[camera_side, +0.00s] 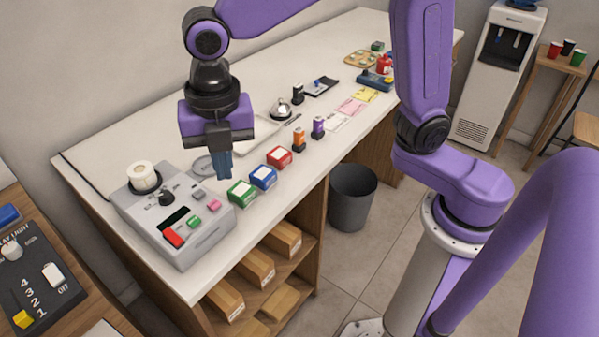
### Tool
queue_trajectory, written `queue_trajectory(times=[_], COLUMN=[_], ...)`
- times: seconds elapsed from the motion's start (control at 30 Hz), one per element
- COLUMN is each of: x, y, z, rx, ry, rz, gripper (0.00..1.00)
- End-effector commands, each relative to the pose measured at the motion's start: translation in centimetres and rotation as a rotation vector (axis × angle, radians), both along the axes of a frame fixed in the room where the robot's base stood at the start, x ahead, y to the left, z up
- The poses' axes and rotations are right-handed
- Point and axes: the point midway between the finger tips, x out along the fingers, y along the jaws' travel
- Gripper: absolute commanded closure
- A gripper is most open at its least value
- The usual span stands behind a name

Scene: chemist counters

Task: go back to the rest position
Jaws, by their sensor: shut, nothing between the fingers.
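My gripper (218,165) hangs from the purple arm at the left part of the white counter (310,75), fingers pointing down. It is shut and empty. It appears above the counter, just behind the green box (241,193) and near a small grey oval dish (203,165). The blue box (263,178) and the red box (279,158) stand to its right. The exact height of the fingertips above the counter is hard to tell.
A control panel (40,275) is at lower left. A grey bin (352,195) stands on the floor. The air above the counter's middle is free.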

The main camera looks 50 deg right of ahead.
Motion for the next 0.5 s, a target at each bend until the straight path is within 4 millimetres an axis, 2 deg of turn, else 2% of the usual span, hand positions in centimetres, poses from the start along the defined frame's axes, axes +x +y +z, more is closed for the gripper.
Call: queue_trajectory(times=[0.03,0.5], x=[-1.2,-12.2], y=[-1.7,-14.9], z=[0.0,-2.4], rx=[0.009,0.065], ry=[0.005,0.055], rz=[-0.091,-0.983], gripper=[1.0,1.0])
